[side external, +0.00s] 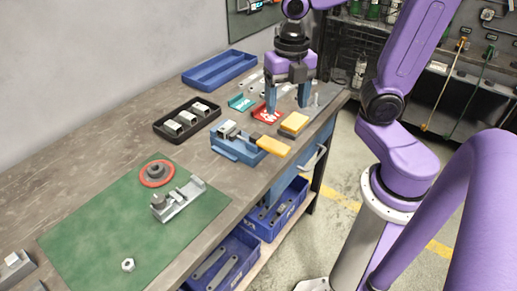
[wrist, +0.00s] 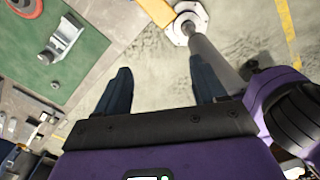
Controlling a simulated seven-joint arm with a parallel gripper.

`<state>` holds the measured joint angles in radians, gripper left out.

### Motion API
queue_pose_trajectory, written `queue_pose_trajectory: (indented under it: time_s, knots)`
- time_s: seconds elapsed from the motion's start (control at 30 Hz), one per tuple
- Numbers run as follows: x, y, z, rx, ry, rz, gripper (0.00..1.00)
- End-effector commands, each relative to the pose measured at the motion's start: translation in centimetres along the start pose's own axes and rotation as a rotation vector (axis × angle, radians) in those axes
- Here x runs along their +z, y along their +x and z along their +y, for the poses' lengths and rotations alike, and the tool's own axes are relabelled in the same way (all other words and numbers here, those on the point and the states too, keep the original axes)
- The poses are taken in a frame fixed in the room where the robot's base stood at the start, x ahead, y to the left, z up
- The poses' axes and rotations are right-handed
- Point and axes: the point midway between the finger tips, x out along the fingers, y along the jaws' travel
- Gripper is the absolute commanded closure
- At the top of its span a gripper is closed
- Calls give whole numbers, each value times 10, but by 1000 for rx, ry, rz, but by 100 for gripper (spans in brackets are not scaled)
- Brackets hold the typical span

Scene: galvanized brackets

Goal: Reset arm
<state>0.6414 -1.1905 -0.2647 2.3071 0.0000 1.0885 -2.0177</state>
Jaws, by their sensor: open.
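My gripper (side external: 287,107) hangs over the far end of the workbench in the side external view, fingers pointing down and apart. It also shows in the wrist view (wrist: 164,84), open with nothing between its fingers; grey floor shows beyond them. In the side view a red piece (side external: 266,115) lies beside the left finger, and a yellow-topped block (side external: 293,123) lies just in front of the fingers. I cannot tell whether the fingertips touch the bench or anything on it. A black tray (side external: 158,131) holding several metal pieces stands to the left.
A blue vise-like fixture (side external: 236,150) with a yellow part stands near the front edge. A blue tray (side external: 218,70) lies at the back. A green mat (side external: 95,235) carries a grey metal fixture (side external: 177,199) and a red-rimmed round part (side external: 157,174). Blue bins (side external: 222,262) sit below.

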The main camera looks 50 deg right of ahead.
Motion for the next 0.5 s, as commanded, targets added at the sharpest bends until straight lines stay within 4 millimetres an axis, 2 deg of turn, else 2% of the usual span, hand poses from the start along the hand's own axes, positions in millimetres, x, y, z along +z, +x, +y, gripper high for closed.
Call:
queue_pose_trajectory:
  time_s: [0.5]
  knots:
    - [-62, 22, -14, 9, 766, 6, 30]
